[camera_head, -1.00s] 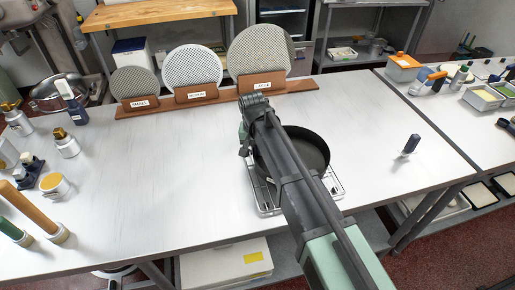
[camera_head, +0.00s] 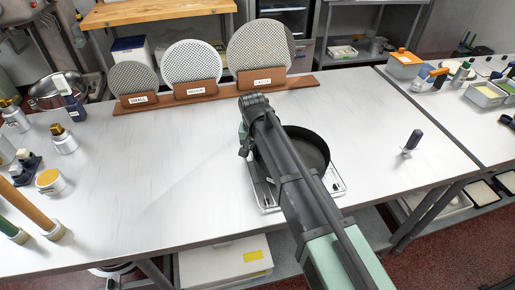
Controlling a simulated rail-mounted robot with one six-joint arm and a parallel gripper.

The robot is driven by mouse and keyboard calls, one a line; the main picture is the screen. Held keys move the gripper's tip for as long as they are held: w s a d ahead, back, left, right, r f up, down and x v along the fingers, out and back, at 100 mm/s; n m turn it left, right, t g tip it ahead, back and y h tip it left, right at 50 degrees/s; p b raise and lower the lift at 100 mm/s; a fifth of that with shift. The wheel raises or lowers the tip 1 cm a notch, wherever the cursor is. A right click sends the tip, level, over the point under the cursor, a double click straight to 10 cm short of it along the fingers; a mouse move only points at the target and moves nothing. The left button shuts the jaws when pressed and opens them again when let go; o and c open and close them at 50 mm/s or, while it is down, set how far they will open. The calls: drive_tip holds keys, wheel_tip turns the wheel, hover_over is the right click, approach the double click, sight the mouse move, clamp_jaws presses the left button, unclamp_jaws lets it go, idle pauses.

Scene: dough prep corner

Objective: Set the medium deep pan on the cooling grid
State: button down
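A dark round deep pan (camera_head: 312,148) sits on or just over the wire cooling grid (camera_head: 268,206) on the steel table. My arm crosses in front and hides the pan's left part and much of the grid. Grid wires show at the left, front and right of the pan. I cannot tell whether the pan touches the grid. My gripper (camera_head: 252,101) is near the pan's far left side. Its fingers are hidden by the arm, so I cannot tell whether it is open or shut.
Perforated disks in a wooden rack (camera_head: 205,89) labelled by size stand at the back. Bottles, jars and rolling pins (camera_head: 42,214) are at the left. An upright dark-handled tool (camera_head: 412,143) stands at the right. The table's middle left is clear.

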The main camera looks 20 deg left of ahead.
drive_tip(key=c, duration=1.2)
unclamp_jaws()
drive_tip(key=shift+f, duration=0.1)
drive_tip(key=shift+c, duration=0.2)
wheel_tip(320, 180, up, 11)
drive_tip(key=p, duration=1.1)
drive_tip(key=shift+a, duration=0.45)
drive_tip(key=shift+s+f, duration=0.1)
drive_tip(key=shift+f, duration=0.05)
drive_tip(key=s+d+m, duration=0.1)
drive_tip(key=s+d, duration=0.2)
drive_tip(key=d, duration=1.1)
drive_tip(key=s+d+m, duration=0.1)
drive_tip(key=s+d, duration=0.2)
drive_tip(key=d, duration=1.1)
drive_tip(key=s+d+y, duration=0.1)
drive_tip(key=s+d, duration=0.3)
drive_tip(key=d, duration=1)
drive_tip(key=shift+f+m+b, duration=0.35)
drive_tip(key=shift+m+b, duration=0.05)
drive_tip(key=shift+b, duration=0.05)
